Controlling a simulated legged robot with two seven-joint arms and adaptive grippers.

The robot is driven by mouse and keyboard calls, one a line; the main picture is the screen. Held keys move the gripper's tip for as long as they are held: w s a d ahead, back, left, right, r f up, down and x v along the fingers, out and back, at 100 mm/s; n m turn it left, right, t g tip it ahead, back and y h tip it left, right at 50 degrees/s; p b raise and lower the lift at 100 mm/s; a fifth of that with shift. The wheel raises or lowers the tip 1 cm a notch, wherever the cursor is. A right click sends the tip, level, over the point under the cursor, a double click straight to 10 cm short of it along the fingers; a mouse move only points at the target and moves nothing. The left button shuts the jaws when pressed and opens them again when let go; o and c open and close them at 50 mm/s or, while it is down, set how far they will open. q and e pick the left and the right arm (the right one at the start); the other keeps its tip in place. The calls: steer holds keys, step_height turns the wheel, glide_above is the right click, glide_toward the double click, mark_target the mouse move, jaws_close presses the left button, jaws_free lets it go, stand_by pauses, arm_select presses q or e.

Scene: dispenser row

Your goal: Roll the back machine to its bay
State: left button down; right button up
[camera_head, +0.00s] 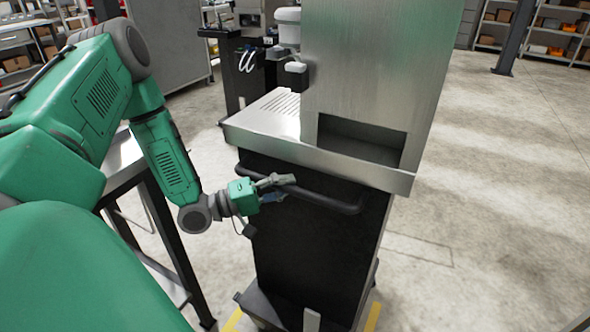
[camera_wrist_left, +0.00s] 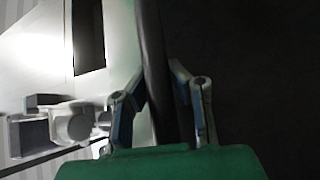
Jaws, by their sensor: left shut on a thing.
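A tall steel machine (camera_head: 385,75) on a black wheeled cabinet (camera_head: 310,240) stands in front of me in the head view. A black bar handle (camera_head: 338,204) runs across the cabinet's upper front. My left gripper (camera_head: 282,187) is shut on the left part of this handle. In the left wrist view the handle (camera_wrist_left: 152,60) passes between the two fingers of my left gripper (camera_wrist_left: 160,95). The machine's base (camera_head: 290,310) is low on the floor, partly cut off by the lower edge. My right gripper is not in view.
A steel-topped table with dark legs (camera_head: 162,230) stands close on the left. Another dark machine (camera_head: 245,75) stands behind. Yellow floor tape (camera_head: 373,317) shows by the base. The concrete floor (camera_head: 490,190) on the right is clear, with shelves (camera_head: 553,35) far back.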

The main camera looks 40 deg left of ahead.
arm_select(q)
steer(key=shift+s+f, duration=0.3)
steer(key=shift+s, duration=0.25)
steer(key=shift+s+d+f, duration=0.1)
steer(key=shift+s+f, duration=0.15)
steer(key=shift+s, duration=0.05)
steer(key=shift+d, duration=0.1)
steer(key=c, duration=1.6)
jaws_free()
steer(key=shift+s, duration=0.1)
steer(key=shift+o, duration=0.9)
steer(key=shift+s+r, duration=0.3)
steer(key=shift+w, duration=0.1)
steer(key=v, duration=1.2)
